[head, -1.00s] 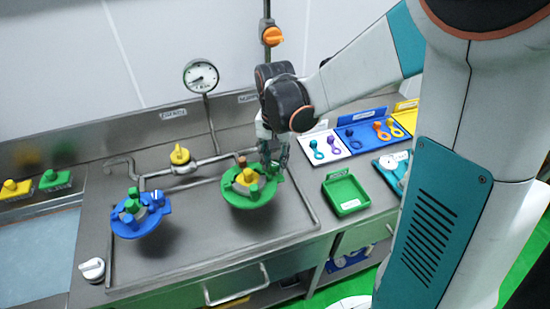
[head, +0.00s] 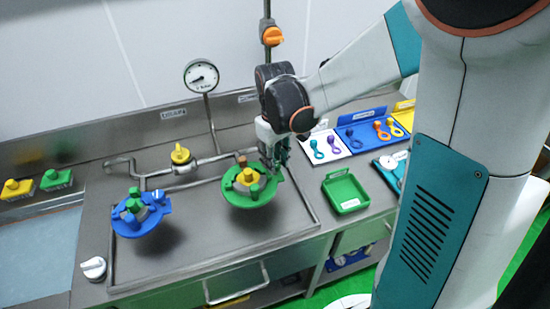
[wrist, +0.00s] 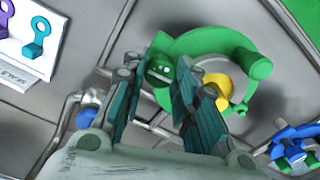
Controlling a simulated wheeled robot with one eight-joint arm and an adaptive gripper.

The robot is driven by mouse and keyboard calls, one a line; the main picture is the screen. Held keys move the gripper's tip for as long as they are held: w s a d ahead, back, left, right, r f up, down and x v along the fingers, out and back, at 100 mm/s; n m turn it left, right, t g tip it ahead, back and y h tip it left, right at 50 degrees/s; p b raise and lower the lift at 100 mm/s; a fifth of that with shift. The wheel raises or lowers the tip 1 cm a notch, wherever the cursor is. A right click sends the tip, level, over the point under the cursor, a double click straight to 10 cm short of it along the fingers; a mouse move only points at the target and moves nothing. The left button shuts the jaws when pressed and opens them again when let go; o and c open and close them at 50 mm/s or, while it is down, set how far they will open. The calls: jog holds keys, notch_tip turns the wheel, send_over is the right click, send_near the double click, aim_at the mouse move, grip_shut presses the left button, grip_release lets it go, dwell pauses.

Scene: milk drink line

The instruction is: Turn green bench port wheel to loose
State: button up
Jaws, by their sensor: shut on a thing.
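The green bench port wheel (head: 244,202) sits on the grey bench, with a yellow hub (head: 247,176) at its centre. In the wrist view the wheel (wrist: 205,40) fills the upper middle, its yellow hub (wrist: 218,88) partly hidden by a finger. My gripper (head: 274,160) is at the wheel's far right rim in the head view. In the wrist view my gripper (wrist: 160,72) has its two teal fingers on either side of a green grip on the rim, shut on it. The fingers hide part of the grip and rim.
A blue port wheel (head: 128,226) stands left of the green one. A yellow valve knob (head: 180,154) and pipe lie behind, below a gauge (head: 201,75). A green tray (head: 343,206) and boards with coloured keys are at right. A white knob (head: 93,268) is front left.

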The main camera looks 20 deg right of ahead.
jog(key=n, duration=0.4)
jog(key=shift+n, duration=0.4)
dwell(0.4)
jog(key=o, duration=1)
jog(key=shift+o, duration=0.2)
notch_tip(320, 180, up, 12)
jog(key=shift+s, duration=0.1)
